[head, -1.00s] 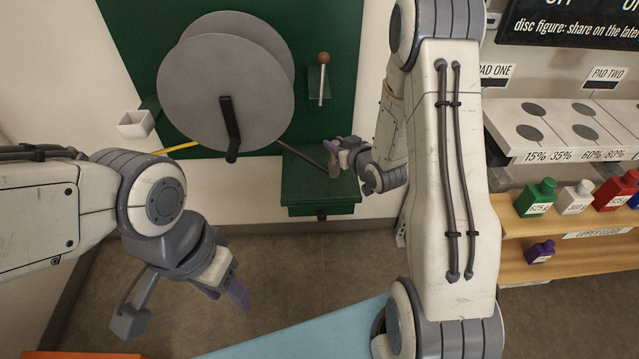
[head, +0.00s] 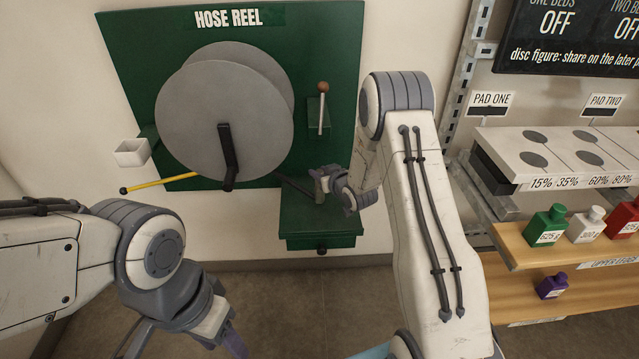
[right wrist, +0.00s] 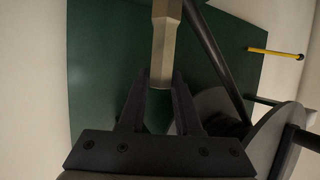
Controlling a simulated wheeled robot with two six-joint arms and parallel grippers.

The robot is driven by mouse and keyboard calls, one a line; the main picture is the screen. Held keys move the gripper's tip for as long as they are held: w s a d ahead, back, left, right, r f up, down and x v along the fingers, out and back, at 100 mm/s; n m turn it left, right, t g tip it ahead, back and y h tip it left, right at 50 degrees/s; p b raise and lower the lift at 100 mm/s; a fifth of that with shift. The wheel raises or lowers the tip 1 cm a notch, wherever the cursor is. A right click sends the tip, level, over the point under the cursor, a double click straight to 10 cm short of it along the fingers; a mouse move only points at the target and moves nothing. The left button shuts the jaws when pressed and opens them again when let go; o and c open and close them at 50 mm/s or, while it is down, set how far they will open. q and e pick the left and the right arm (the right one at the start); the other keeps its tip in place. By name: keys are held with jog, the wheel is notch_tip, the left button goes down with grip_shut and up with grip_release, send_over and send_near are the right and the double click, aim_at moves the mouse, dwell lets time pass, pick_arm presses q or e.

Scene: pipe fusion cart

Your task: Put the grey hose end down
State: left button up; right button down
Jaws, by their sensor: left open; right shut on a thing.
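The grey hose end (right wrist: 165,50) shows in the right wrist view as a grey-tan faceted piece between the two dark fingers. My right gripper (right wrist: 160,92) is shut on it. In the head view my right gripper (head: 322,182) is just above the green box (head: 318,226) under the reel board, and a dark hose runs to it from the reel. In that view the hose end is small and mostly hidden by the fingers. My left gripper (head: 236,344) is open and empty at the bottom edge, away from the reel.
The grey hose reel (head: 215,110) with a black crank (head: 228,155) is on a green wall board. A knobbed lever (head: 322,105) is right of the reel. Shelves with several bottles stand right.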

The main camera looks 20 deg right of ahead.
notch_tip(320, 180, down, 4)
jog(key=shift+w+f, duration=0.1)
dwell(0.4)
jog(key=c, duration=0.6)
grip_release()
jog(key=shift+f, duration=0.1)
